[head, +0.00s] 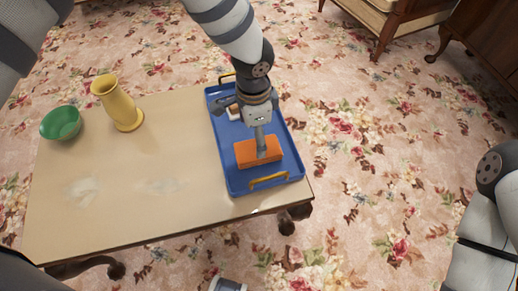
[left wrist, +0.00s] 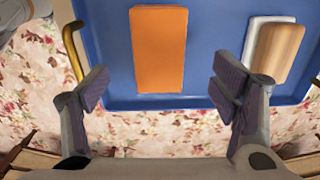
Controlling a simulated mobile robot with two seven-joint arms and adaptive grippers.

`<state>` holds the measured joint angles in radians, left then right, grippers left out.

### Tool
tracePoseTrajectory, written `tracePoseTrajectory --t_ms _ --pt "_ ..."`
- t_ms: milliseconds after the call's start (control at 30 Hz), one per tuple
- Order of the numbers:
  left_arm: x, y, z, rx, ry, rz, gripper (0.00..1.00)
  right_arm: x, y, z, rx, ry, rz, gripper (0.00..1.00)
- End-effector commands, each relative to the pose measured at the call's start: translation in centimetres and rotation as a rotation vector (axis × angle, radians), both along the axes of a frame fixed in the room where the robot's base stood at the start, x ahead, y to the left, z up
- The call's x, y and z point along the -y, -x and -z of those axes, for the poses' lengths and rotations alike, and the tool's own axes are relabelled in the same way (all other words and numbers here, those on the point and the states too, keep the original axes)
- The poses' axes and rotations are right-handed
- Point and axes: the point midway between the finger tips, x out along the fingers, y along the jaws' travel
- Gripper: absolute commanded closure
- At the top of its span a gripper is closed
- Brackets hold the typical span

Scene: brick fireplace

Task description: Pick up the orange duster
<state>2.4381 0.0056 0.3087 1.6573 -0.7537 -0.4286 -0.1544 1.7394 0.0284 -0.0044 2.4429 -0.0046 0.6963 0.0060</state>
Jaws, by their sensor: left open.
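The orange duster (head: 244,154) is a flat rectangular block lying in the blue tray (head: 236,186), near the tray's front end with the yellow handle. In the left wrist view the duster (left wrist: 158,48) lies ahead, between the lines of the two fingers. My left gripper (head: 262,152) is over the duster in the head view and partly hides it. In the left wrist view its fingers (left wrist: 163,88) are wide apart with nothing between the pads. The height of the fingers above the duster is hard to tell. My right gripper is out of view.
A white-and-wood block (left wrist: 276,48) lies in the tray beside the duster, partly hidden in the head view. A yellow vase (head: 118,104) and a green bowl (head: 61,123) stand at the table's left. The middle of the table (head: 150,160) is clear.

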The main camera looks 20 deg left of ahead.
Motion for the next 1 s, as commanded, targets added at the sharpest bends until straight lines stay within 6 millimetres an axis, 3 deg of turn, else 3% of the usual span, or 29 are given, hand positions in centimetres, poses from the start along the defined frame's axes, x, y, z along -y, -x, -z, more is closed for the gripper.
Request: tracePoseTrajectory --t_ms 33,167,400,700,933,1000 --pt "0.0 0.1 1.2 -0.004 0.000 -0.001 0.20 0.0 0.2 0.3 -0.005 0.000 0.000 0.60" --pt "0.1 0.1 2.8 -0.003 -0.001 -0.001 0.20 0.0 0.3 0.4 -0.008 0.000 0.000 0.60" --pt "0.7 -0.2 7.2 -0.004 0.001 -0.003 0.20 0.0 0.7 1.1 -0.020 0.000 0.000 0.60" --pt "0.7 -0.3 7.8 0.000 0.001 -0.003 0.20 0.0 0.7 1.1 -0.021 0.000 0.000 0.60" --pt "0.7 -0.2 7.8 0.000 0.001 -0.003 0.71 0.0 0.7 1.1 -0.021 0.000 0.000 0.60" --pt "0.7 -0.2 7.8 0.000 0.001 -0.003 0.71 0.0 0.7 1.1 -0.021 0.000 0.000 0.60"
